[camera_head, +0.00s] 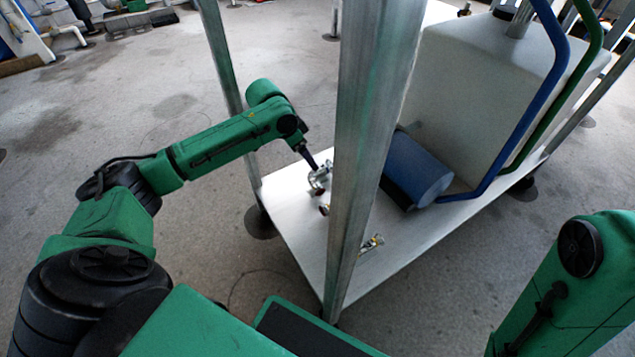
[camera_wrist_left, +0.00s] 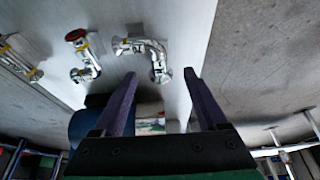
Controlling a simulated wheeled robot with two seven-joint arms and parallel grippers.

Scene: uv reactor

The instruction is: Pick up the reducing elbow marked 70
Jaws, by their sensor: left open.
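Several shiny metal pipe fittings lie on the grey shelf (camera_head: 295,225). One bent fitting (camera_wrist_left: 148,46) has a yellow band at one end and a flange at the other, just beyond my left fingertips. A second bent fitting (camera_wrist_left: 86,56) has a red end, and a third (camera_wrist_left: 18,58) lies further left in the left wrist view. No marking 70 is legible, so I cannot tell which is the elbow marked 70. My left gripper (camera_wrist_left: 160,76) is open and empty; in the head view it (camera_head: 313,166) is at the nearest fitting (camera_head: 320,182). My right gripper is out of view.
A metal post (camera_head: 362,140) stands in front of the shelf and hides part of it. Another fitting (camera_head: 372,243) lies right of the post.

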